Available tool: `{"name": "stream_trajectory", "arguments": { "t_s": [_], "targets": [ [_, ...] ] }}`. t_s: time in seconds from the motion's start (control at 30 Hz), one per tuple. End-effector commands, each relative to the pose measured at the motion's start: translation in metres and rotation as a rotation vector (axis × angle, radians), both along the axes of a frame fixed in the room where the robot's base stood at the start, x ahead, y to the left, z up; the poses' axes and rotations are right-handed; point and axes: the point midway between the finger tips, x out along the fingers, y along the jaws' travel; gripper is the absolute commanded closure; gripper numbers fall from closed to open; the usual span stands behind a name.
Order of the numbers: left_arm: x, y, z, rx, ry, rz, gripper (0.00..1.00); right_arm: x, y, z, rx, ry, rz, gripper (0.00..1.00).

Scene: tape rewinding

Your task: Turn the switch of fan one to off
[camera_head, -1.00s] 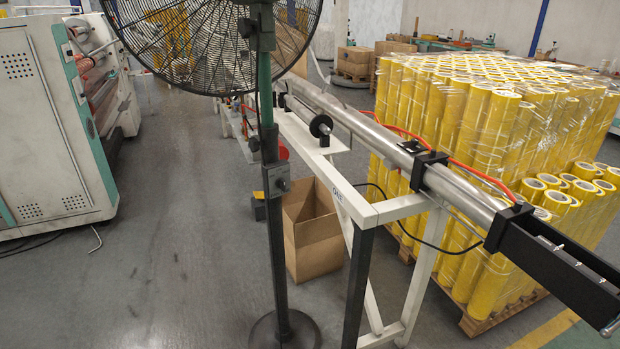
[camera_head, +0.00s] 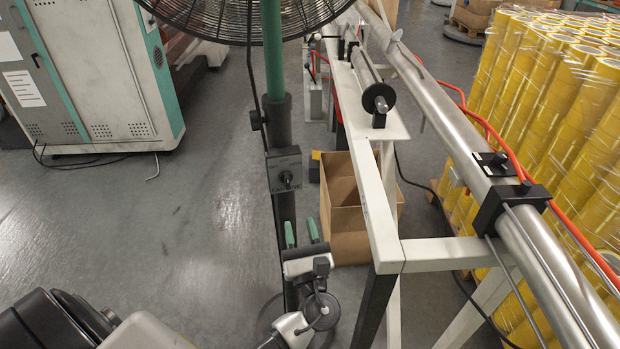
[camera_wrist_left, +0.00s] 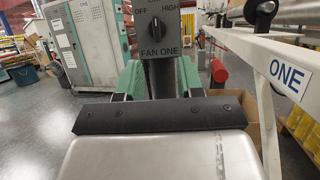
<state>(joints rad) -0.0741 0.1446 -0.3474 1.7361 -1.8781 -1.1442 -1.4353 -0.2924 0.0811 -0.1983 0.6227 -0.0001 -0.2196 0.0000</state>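Fan one stands in the head view with its dark cage (camera_head: 240,18) cut off by the top edge. Its grey switch box (camera_head: 284,172) is on the pole and carries a black knob (camera_head: 286,180). In the left wrist view the box reads FAN ONE, with OFF left of the knob (camera_wrist_left: 156,30) and HIGH right of it. The knob looks roughly upright; its exact setting is unclear. My left gripper (camera_head: 302,232) is below the box, with two green fingers apart and nothing between them. The fingers also show in the wrist view (camera_wrist_left: 160,82), below the knob. My right gripper is not in view.
A white frame (camera_head: 384,225) with a metal roller (camera_head: 440,115) stands close on the right. A cardboard box (camera_head: 350,200) is on the floor behind the pole. Wrapped yellow rolls (camera_head: 540,100) stand far right, a machine cabinet (camera_head: 90,75) upper left. The floor at left is clear.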

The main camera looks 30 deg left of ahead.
Motion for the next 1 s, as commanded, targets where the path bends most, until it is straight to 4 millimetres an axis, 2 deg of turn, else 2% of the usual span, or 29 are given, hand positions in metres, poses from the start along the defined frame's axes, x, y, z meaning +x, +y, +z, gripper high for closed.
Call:
{"name": "stream_trajectory", "arguments": {
  "t_s": [0.23, 0.5, 0.93, 0.97, 1.0],
  "targets": [
    [0.030, 0.029, 0.020, 0.000, 0.000, 0.000, 0.63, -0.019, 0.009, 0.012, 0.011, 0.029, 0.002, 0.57],
    [0.060, 0.056, 0.034, -0.003, 0.001, -0.003, 0.63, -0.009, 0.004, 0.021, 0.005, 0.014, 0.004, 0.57],
    [0.067, 0.064, 0.037, -0.005, 0.002, -0.003, 0.63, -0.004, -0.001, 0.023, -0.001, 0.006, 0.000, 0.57],
    [0.067, 0.064, 0.037, -0.005, 0.002, -0.003, 0.64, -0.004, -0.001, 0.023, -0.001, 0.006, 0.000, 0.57],
    [0.067, 0.064, 0.037, -0.005, 0.002, -0.003, 0.70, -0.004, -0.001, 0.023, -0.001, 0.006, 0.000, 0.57]
  ]
}}
